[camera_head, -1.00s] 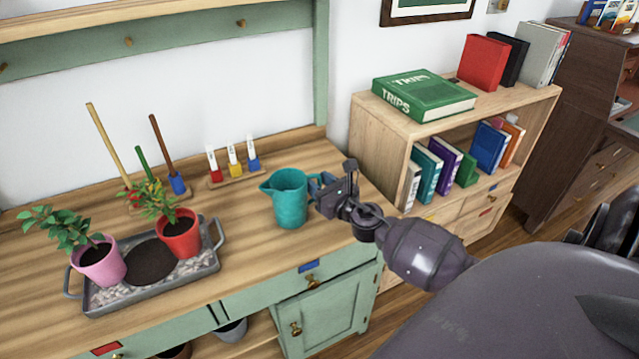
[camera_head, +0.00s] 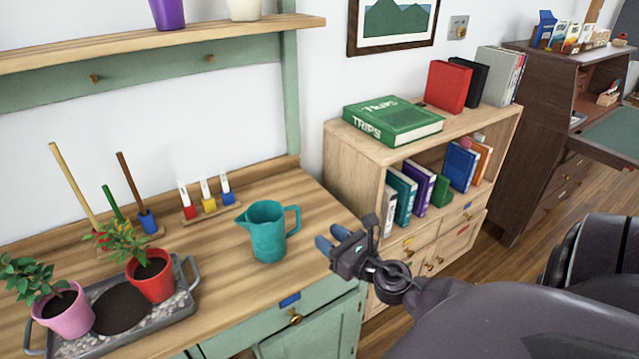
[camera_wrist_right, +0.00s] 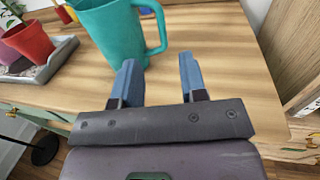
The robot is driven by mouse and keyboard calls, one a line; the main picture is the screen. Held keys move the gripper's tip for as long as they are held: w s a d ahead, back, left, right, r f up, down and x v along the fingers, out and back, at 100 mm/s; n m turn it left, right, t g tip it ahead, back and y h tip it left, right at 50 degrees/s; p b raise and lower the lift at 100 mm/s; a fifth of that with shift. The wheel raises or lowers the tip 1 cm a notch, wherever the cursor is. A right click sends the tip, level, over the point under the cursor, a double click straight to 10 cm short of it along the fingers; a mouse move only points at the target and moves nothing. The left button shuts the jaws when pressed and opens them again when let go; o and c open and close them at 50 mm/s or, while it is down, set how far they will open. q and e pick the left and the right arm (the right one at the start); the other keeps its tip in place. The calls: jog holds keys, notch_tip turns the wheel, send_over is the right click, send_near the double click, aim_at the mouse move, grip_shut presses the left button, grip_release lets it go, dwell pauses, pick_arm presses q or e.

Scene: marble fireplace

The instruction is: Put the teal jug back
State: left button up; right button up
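The teal jug (camera_head: 267,232) stands upright on the wooden worktop (camera_head: 215,262), with its spout to the left and its handle to the right. My right gripper (camera_head: 328,244) is open and empty, to the right of the jug and apart from it, by the worktop's right edge. In the right wrist view the jug (camera_wrist_right: 112,32) stands beyond the two blue fingertips (camera_wrist_right: 158,72), its handle on the right and its top cut off. My left gripper is in neither view.
A grey tray (camera_head: 187,302) with a pink pot (camera_head: 65,312) and a red pot (camera_head: 150,280) is left of the jug. Tools and small coloured holders (camera_head: 208,205) stand behind. A bookshelf (camera_head: 335,150) with a green TRIPS book (camera_head: 395,120) is to the right.

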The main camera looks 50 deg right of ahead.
jog(key=shift+s+f, duration=0.1)
jog(key=shift+s, duration=0.15)
jog(key=s+a+f+m+g, duration=0.3)
jog(key=s+a+f+m, duration=0.4)
jog(key=m, duration=1)
jog(key=s+a+f+m+g, duration=0.4)
jog(key=s+a+f+m, duration=0.3)
jog(key=m, duration=1)
jog(key=shift+s+a+f+m+y, duration=0.3)
jog(key=shift+s+a+y, duration=0.1)
jog(key=shift+s, duration=0.5)
